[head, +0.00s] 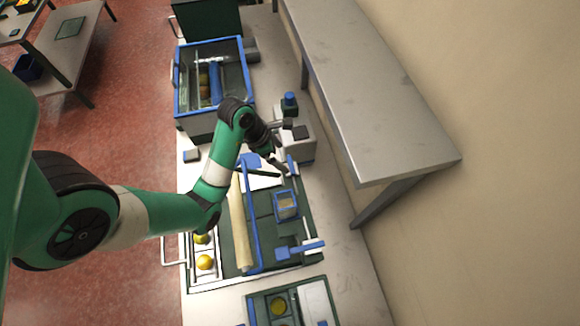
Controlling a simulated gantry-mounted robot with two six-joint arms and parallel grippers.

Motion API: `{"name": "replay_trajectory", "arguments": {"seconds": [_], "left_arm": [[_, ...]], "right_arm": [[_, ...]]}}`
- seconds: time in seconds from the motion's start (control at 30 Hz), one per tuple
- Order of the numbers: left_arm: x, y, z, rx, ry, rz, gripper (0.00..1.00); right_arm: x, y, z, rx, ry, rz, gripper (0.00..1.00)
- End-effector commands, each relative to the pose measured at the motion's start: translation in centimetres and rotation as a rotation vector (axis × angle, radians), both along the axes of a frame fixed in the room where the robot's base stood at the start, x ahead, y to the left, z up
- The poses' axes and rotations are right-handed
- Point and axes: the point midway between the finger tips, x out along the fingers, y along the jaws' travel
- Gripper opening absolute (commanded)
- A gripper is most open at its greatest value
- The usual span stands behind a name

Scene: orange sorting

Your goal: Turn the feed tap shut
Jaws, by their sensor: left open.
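My left arm comes in from the left, and its dark gripper (279,162) hangs over the back right corner of the sorting station. The left gripper is open and empty, beside a small blue-and-white fitting (292,165) there. I cannot tell whether they touch. A blue handle (301,248) with a cross bar sits at the front right of the green station tray (268,232). I cannot tell for certain which of these parts is the feed tap, or how far it is turned. My right gripper is out of view.
Yellow oranges (205,262) lie in a white rack at the station's left. A green tray (256,309) is in front. A grey bench (370,90) runs along the wall.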

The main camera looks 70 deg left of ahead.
Motion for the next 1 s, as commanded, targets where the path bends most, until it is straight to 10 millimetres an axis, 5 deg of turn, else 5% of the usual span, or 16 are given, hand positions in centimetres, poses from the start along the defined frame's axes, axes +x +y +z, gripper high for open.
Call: {"name": "replay_trajectory", "arguments": {"seconds": [0.03,0.2,0.67,1.0], "left_arm": [[0.4,-0.1,-2.1,0.001,-0.001,-0.003,1.0],[1.8,-0.2,-4.9,-0.001,-0.001,-0.003,1.0],[2.7,-0.3,-6.4,0.0,-0.001,-0.001,1.0],[2.7,-0.3,-6.4,0.0,-0.001,-0.001,0.42]], "right_arm": [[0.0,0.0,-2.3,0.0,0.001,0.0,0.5],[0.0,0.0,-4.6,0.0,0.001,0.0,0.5],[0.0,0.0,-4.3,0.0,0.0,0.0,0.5],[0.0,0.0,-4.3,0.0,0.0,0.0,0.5]]}}
